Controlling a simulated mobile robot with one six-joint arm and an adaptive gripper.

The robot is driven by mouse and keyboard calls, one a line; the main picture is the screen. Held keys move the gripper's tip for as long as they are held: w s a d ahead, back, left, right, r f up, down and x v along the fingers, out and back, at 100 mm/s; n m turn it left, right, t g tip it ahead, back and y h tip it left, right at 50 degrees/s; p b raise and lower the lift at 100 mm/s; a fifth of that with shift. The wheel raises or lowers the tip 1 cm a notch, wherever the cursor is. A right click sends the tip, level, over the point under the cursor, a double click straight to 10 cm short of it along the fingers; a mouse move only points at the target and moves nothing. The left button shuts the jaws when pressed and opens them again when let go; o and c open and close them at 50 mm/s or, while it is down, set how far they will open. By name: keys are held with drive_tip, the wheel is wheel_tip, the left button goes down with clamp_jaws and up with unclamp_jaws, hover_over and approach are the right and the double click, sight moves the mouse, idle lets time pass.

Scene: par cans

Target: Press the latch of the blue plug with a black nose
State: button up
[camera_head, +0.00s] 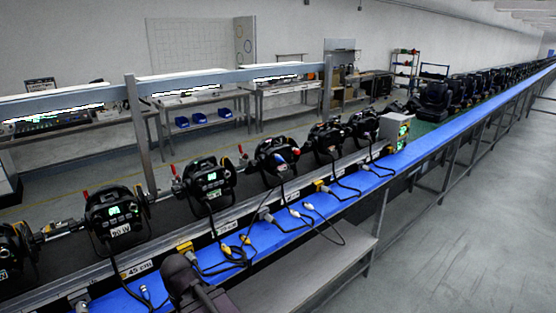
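Several cable plugs lie on the blue bench top (330,205) in front of a row of black par cans. A grey plug (265,213) and a pale plug (308,206) lie near the middle, and yellow plugs (245,240) lie left of them. At this size I cannot single out a blue plug with a black nose, and no latch can be made out. A dark rounded shape at the bottom edge, left of centre, looks like part of my arm. It covers some of the bench, and no gripper fingertips show.
Par cans with green displays (208,178) stand along a dark rail behind the blue strip. Black cables loop across the bench. A grey control box (394,130) stands farther along. A grey shelf (310,275) sits below the bench, with open floor (470,240) at right.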

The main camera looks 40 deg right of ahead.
clamp_jaws()
idle(1.1)
